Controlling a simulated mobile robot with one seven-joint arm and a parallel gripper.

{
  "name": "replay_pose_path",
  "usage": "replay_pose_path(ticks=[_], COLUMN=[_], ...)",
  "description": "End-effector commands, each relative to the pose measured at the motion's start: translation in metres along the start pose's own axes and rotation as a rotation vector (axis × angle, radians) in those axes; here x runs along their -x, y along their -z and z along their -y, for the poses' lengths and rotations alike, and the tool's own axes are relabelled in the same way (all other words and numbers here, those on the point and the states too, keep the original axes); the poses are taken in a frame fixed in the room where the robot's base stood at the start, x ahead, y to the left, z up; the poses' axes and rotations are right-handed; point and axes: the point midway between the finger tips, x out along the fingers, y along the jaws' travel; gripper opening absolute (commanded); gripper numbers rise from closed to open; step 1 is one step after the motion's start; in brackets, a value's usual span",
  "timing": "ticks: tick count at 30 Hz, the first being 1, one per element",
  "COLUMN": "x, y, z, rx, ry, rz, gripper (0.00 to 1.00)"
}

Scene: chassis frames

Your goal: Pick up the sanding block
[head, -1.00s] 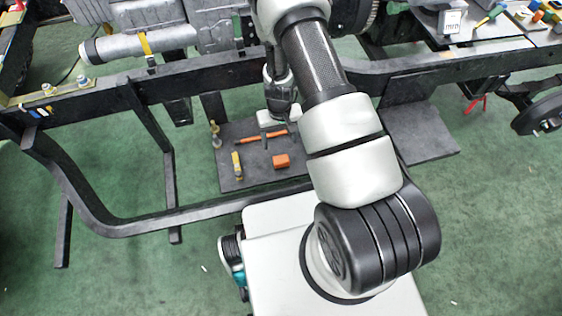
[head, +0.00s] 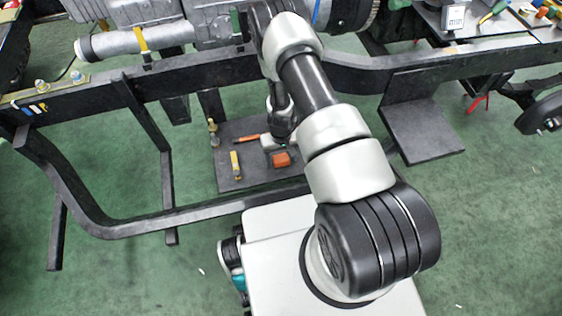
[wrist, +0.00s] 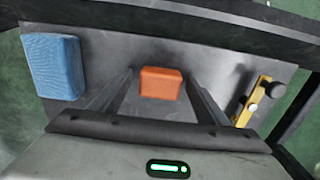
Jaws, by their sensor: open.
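An orange block (head: 281,159), which looks like the sanding block, lies on a dark board (head: 232,182) low under the frame. In the wrist view the orange block (wrist: 161,84) sits between the lines of my two open fingers, near their tips. My gripper (wrist: 160,76) is open with nothing held. In the head view my gripper (head: 274,145) is just behind the block, partly hidden by my own arm. I cannot tell its exact height above the board.
A blue block (wrist: 53,66) lies left of the fingers in the wrist view. A yellow tool (head: 235,164) lies on the board, also at right in the wrist view (wrist: 250,100). An orange-handled tool (head: 247,139) is partly hidden. A dark chassis rail (head: 200,208) crosses in front.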

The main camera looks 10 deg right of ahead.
Motion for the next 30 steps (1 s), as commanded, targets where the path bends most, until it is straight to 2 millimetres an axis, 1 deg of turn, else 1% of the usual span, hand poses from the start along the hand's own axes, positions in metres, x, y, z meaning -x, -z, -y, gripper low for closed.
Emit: replay_pose_path(ticks=[1,6,8,9,14,15,20,23,26,30], x=[-0.003,-0.002,-0.002,-0.002,-0.002,-0.001,-0.001,0.003,0.017,0.046], y=[0.0,0.0,0.0,0.0,0.0,0.0,0.0,0.001,0.002,0.002], z=[0.0,0.0,0.0,0.0,0.0,0.0,0.0,0.0,0.0,0.0], rx=[0.0,0.001,0.001,0.001,0.001,0.001,0.001,0.001,0.002,0.001], ry=[0.0,0.0,0.0,0.0,0.0,0.0,0.0,0.0,0.0,0.0], rz=[0.0,0.0,0.0,0.0,0.0,-0.001,-0.001,-0.002,-0.003,-0.003], gripper=[0.69,0.69,0.6,0.54,0.27,0.24,0.24,0.24,0.24,0.24])
